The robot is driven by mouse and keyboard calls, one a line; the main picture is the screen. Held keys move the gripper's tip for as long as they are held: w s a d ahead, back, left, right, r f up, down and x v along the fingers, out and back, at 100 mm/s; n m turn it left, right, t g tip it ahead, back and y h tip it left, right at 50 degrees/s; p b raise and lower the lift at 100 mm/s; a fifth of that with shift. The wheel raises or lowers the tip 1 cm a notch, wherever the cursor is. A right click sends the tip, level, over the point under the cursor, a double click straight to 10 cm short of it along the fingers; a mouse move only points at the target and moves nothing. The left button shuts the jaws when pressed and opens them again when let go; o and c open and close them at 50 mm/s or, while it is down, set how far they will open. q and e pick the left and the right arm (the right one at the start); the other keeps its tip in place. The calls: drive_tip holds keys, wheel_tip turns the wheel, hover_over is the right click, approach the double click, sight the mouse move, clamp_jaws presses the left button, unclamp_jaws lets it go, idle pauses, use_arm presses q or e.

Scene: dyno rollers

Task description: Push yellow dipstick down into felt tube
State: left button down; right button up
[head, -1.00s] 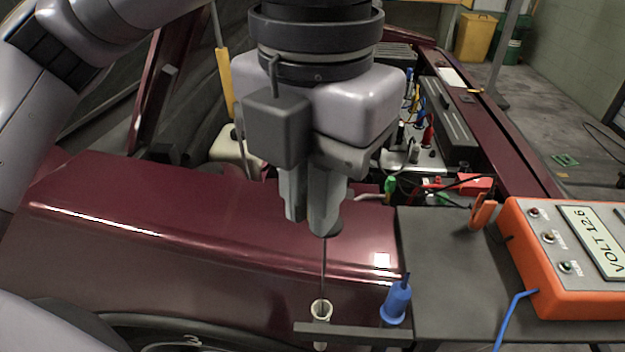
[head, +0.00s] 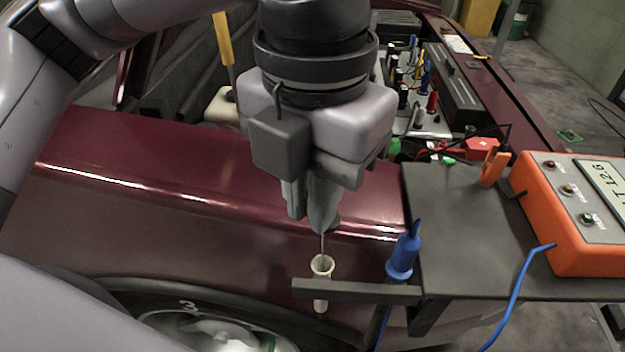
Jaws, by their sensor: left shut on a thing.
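My left gripper (head: 318,222) points down above the tube and is shut on the dipstick. Only the dipstick's thin dark rod (head: 323,245) shows below the fingertips. Its yellow handle is hidden in the fingers. The rod runs down to the mouth of the pale felt tube (head: 322,266), and its lower end is hidden, seemingly inside the tube. The tube stands upright in a dark bracket arm (head: 365,291). A short gap remains between my fingertips and the tube's rim. My right gripper is not in view.
A blue clip or probe (head: 404,256) stands on the bracket just right of the tube. A dark shelf (head: 450,235) carries an orange meter box (head: 560,235) and an orange clamp (head: 493,168). The maroon car fender (head: 190,180) lies behind and left.

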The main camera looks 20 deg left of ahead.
use_arm(q)
drive_tip(key=shift+f+b, duration=0.75)
drive_tip(key=shift+f, duration=0.2)
wheel_tip(320, 180, down, 6)
drive_tip(key=b, duration=0.6)
drive_tip(key=c, duration=1.1)
unclamp_jaws()
drive_tip(key=shift+r, duration=0.1)
drive_tip(key=shift+r+p, duration=0.65)
drive_tip(key=shift+r, duration=2.85)
